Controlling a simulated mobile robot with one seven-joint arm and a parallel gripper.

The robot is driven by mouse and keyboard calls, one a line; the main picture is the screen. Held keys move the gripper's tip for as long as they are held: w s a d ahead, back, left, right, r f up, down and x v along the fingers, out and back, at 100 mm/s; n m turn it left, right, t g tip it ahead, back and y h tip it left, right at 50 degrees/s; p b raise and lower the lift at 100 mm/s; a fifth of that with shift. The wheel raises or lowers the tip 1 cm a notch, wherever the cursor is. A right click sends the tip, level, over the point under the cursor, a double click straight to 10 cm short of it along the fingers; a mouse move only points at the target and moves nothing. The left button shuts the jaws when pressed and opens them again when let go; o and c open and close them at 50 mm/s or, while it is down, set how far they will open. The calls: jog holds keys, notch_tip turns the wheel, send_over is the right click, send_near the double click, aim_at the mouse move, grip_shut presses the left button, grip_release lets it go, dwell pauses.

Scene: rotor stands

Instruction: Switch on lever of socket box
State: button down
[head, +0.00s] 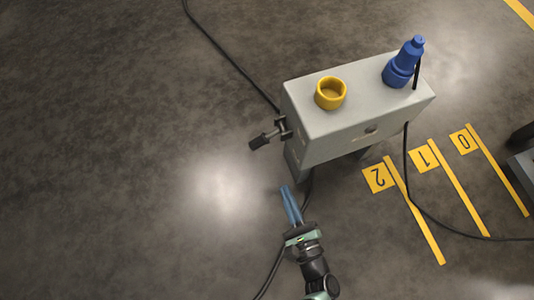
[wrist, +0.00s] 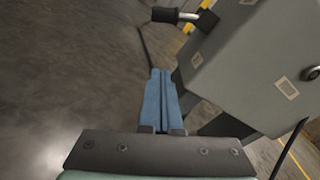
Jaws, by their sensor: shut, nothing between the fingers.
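The socket box (head: 345,125) is a grey box on legs, right of centre in the head view. Its lever (head: 266,138), a dark handle on a small rod, sticks out from the box's left end. In the wrist view the lever (wrist: 176,15) shows at the top, with its black grip pointing left, and the box (wrist: 250,65) fills the right. My gripper (head: 285,188) has blue fingers, shut and empty. It is below the lever in the head view, apart from it. In the wrist view the fingertips (wrist: 160,72) point toward the lever, left of the box's leg.
A yellow socket (head: 331,93) and a blue plug (head: 403,63) are on the box's top. Black cables (head: 228,58) run across the floor. Yellow floor marks (head: 415,210) numbered 0, 1 and 2 lie at the right.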

aim_at(257, 145)
jog(key=w+a+r+b, duration=0.3)
jog(key=w+a, duration=0.1)
jog(key=w, duration=0.6)
jog(key=shift+a, duration=0.4)
jog(key=shift+s+a+r+m+p, duration=0.1)
jog(key=shift+a+r+m+p, duration=0.25)
jog(key=shift+m+p, duration=0.25)
jog(key=r+m+p, duration=0.1)
jog(key=a+r+m+p, duration=0.1)
jog(key=p, duration=0.1)
jog(key=shift+s+r+m+y, duration=0.1)
jog(key=shift+s+m+y, duration=0.1)
jog(key=shift+m+y, duration=0.15)
jog(key=r+m+p, duration=0.2)
jog(key=p, duration=0.1)
jog(key=r+m+p, duration=0.2)
jog(key=m+p, duration=0.1)
jog(key=shift+a+m, duration=0.2)
jog(key=shift+m, duration=0.05)
jog(key=shift+p, duration=0.35)
